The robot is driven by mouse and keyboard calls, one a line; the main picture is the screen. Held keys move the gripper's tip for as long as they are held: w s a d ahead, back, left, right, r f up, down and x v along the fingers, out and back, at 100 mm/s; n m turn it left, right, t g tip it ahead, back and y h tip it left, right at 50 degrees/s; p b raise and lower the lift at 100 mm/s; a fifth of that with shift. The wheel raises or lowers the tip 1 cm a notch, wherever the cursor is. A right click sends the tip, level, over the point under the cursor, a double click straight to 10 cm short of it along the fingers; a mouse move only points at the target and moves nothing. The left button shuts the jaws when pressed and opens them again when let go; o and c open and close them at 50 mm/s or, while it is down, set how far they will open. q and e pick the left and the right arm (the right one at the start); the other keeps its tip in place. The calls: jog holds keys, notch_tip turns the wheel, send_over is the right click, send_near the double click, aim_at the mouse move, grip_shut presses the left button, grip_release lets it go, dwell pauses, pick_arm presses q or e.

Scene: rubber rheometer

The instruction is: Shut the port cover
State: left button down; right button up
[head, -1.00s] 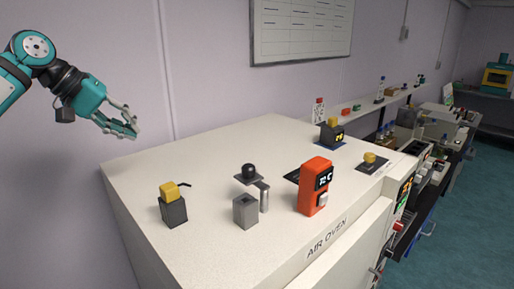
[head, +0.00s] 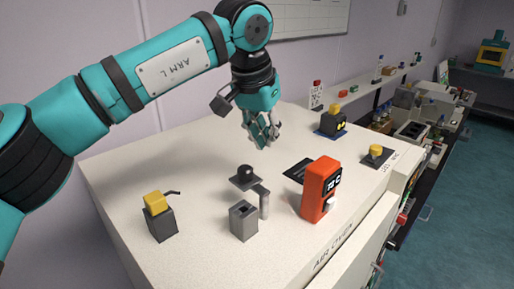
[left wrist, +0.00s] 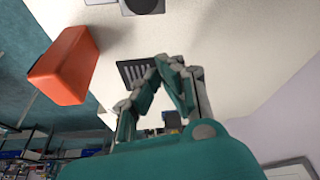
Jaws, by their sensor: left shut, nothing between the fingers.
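The port cover is a dark flat plate (head: 245,184) with a round black knob (head: 246,171) on top. It sits by a grey post (head: 264,203), behind a grey block (head: 243,224) whose square top opening (head: 242,208) shows uncovered. In the left wrist view, the plate and knob (left wrist: 143,5) are partly cut off at the top edge. My left gripper (head: 262,145) is shut and empty, above the oven top and behind the knob, apart from it. Its fingers also show in the left wrist view (left wrist: 174,70). My right gripper is not in view.
An orange device (head: 317,195) stands right of the post, with a black slotted vent (head: 298,170) behind it. A yellow-topped dark box (head: 161,222) with a lever stands left. A yellow knob (head: 376,151) and another dark box (head: 333,123) are farther back. The front-left oven top is clear.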

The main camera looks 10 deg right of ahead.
aim_at(251, 179)
pick_arm(q)
jog(key=f, duration=0.1)
jog(key=s+a+f+p, duration=0.1)
jog(key=s+f+p, duration=0.1)
jog(key=shift+a, duration=0.4)
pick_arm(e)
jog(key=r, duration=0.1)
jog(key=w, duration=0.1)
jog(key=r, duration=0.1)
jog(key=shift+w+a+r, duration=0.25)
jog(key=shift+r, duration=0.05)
pick_arm(q)
jog(key=shift+a, duration=0.1)
